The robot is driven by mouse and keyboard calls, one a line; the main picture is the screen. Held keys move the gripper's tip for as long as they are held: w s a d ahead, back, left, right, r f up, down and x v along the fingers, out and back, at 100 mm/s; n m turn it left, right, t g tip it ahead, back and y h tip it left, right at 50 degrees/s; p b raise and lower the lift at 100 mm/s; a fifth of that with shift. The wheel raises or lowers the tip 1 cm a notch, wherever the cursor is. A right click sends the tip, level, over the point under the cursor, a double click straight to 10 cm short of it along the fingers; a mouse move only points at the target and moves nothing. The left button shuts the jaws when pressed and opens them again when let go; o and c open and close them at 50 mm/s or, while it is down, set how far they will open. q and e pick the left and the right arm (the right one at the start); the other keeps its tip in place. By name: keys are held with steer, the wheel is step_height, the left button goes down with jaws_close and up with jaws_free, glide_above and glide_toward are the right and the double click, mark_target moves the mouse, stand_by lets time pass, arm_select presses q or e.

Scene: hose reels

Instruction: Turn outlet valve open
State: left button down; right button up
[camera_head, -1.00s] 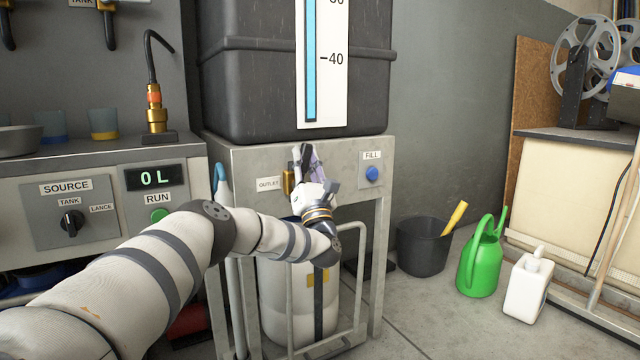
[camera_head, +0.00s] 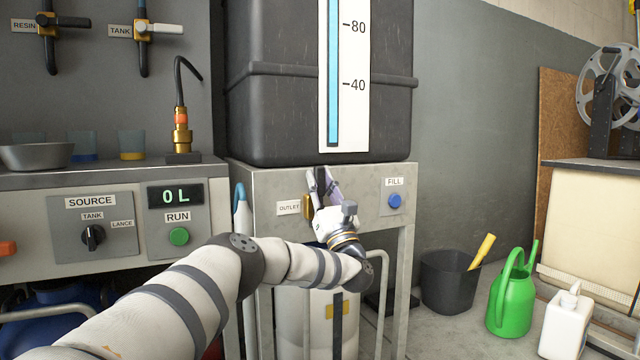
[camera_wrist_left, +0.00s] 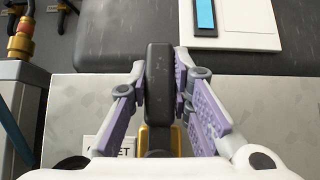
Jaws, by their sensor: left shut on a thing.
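The outlet valve has a brass body (camera_head: 308,207) and a dark handle, on the front of the grey stand under the black tank, beside the OUTLET label (camera_head: 289,207). In the left wrist view the dark handle (camera_wrist_left: 159,85) stands upright between the purple finger pads, with the brass body (camera_wrist_left: 160,140) below it. My left gripper (camera_head: 323,184) is shut on the handle; it also shows in the left wrist view (camera_wrist_left: 160,95). The fingers and hand hide part of the valve in the head view. My right gripper is not in view.
The black tank (camera_head: 270,110) with its blue level gauge sits just above my gripper. A blue FILL button (camera_head: 395,201) is to the right. A white container (camera_head: 290,315) stands below in the frame. A bucket (camera_head: 448,283) and green watering can (camera_head: 511,303) stand right.

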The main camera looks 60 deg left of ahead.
arm_select(q)
steer(key=c, duration=1.4)
jaws_free()
steer(key=shift+s, duration=0.1)
steer(key=shift+c, duration=0.2)
steer(key=v, duration=1.2)
steer(key=shift+r, duration=0.1)
